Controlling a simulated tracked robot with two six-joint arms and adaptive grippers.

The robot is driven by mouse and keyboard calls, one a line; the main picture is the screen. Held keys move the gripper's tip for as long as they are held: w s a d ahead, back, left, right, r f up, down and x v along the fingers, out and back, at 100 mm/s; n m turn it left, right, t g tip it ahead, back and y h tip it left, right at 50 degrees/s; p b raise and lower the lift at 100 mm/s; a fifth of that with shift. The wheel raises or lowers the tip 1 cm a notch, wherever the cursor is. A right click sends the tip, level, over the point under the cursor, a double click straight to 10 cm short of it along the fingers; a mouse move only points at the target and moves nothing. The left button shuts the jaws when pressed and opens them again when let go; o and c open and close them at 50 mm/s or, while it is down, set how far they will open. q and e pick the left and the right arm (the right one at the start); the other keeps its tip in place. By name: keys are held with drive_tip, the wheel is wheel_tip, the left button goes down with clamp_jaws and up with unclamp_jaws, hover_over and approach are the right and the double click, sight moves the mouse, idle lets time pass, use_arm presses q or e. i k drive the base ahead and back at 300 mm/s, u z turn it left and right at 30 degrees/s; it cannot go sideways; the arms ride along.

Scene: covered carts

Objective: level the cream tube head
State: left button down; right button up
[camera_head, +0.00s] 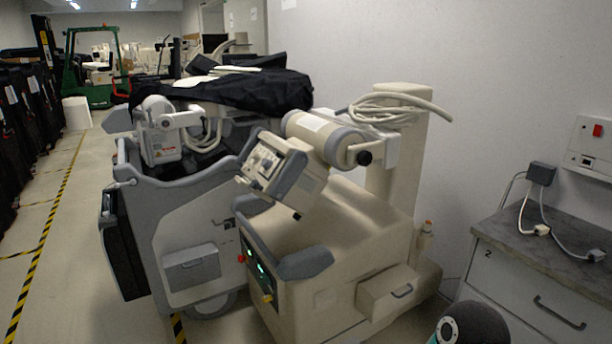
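The cream tube head (318,136) sits on the column (392,160) of the nearer cream cart (335,235). It is a thick cylinder with a boxy collimator (275,165) on its lower left side, banded in grey and carrying knobs on its face. The head is tilted, not level: the box slants down to the left, above the cart's body. A black round knob (365,158) shows at the cylinder's right end. Neither of my grippers is in view; only a dark rounded part of my arm shows at the bottom right edge.
A grey cart (185,220) with its own tube head (160,135) and black cover (240,90) stands close on the left. A grey-topped cabinet (545,255) with cables stands right. A coiled cable (390,108) hangs on the column. The left aisle is clear.

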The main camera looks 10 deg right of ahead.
sight(298, 174)
drive_tip(key=z, duration=0.15)
drive_tip(key=i, duration=1)
drive_tip(key=u, duration=0.05)
